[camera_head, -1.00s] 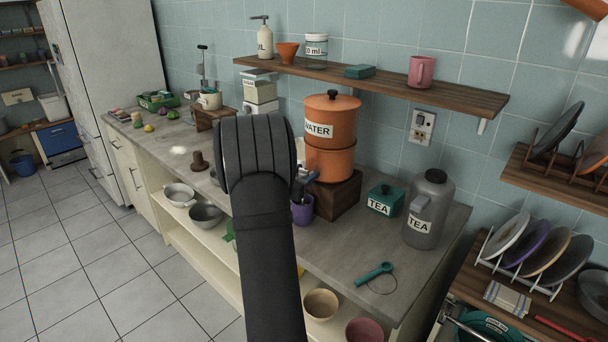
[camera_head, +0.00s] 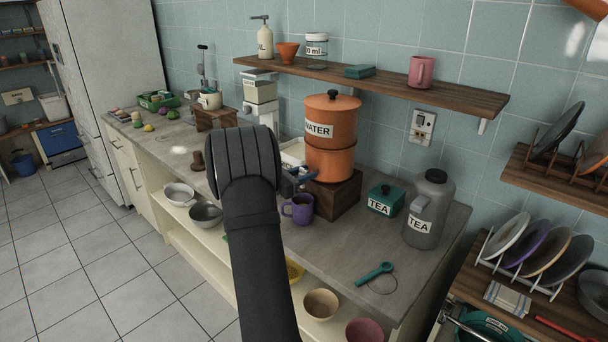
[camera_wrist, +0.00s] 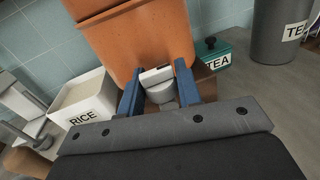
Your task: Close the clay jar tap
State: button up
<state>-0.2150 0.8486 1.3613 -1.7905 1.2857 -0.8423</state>
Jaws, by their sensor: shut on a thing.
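The orange clay jar (camera_head: 330,160), labelled WATER with a dark lid knob, stands on a dark wooden block (camera_head: 338,195). It fills the upper wrist view (camera_wrist: 140,40). Its pale grey-white tap (camera_wrist: 160,91) sits low on the jar's front. My gripper's blue fingers (camera_wrist: 158,85) lie on either side of the tap, shut on it. In the head view my gripper (camera_head: 303,182) reaches the jar's front from the left, and my dark wrist hides much of that area. The tap's exact setting is hard to tell.
A purple mug (camera_head: 298,209) stands on the counter in front of the block, below the fingers. A white RICE container (camera_wrist: 82,105) is left of the jar. A green TEA box (camera_head: 385,199) and grey TEA jug (camera_head: 428,210) stand to the right. A wooden shelf (camera_head: 400,83) is above.

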jog(key=o, duration=0.9)
jog(key=shift+d, duration=0.1)
jog(key=v, duration=1.7)
jog(key=shift+s+a, duration=0.1)
jog(key=shift+a, duration=0.2)
